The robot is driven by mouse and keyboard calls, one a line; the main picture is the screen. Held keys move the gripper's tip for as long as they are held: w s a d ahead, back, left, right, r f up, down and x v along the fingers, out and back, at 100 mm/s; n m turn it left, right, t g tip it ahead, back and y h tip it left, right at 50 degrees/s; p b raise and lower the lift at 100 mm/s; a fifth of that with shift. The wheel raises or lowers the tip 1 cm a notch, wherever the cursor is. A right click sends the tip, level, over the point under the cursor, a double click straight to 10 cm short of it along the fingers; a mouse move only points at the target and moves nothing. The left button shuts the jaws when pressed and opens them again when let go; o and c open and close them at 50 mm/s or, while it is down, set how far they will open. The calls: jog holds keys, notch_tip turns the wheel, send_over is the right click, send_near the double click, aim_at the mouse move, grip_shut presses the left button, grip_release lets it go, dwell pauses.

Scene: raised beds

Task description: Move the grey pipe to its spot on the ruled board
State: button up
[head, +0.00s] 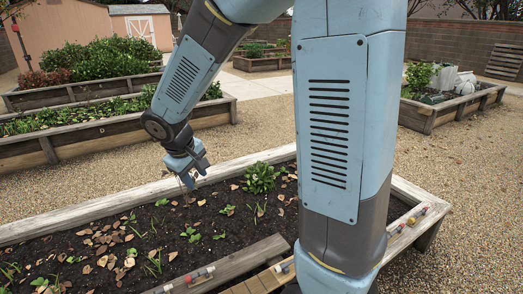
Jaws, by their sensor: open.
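My gripper (188,183) hangs from the blue arm, pointing down over the dark soil of the near raised bed. It is open and small in the picture. A thin, upright brownish thing shows just below the fingertips; I cannot tell what it is or whether it touches them. I cannot make out the grey pipe for certain. A striped wooden board (257,285) lies at the lower middle, partly cut off by the frame and by my arm; I cannot tell whether it is the ruled board. My arm's column hides much of the bed's right part.
Small red and grey fittings lie on a plank (237,262) and on the bed's right rim (421,213). The soil holds dry leaves and a leafy green plant (261,178). Other raised beds (130,128) stand behind. Open gravel (480,190) lies around.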

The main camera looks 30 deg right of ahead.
jog(key=s+d+r+m+t+y, duration=0.1)
jog(key=s+d+r+m, duration=0.1)
jog(key=s, duration=0.4)
jog(key=s+d+r+m, duration=0.2)
jog(key=s+d+r, duration=0.3)
jog(key=s+r, duration=0.2)
jog(key=s+d+r+m+t+y, duration=0.1)
jog(key=s+d+r+m, duration=0.1)
jog(key=s+r, duration=0.3)
jog(key=shift+s+d+t+y, duration=0.3)
jog(key=shift+s+d, duration=0.45)
jog(key=shift+r, duration=0.1)
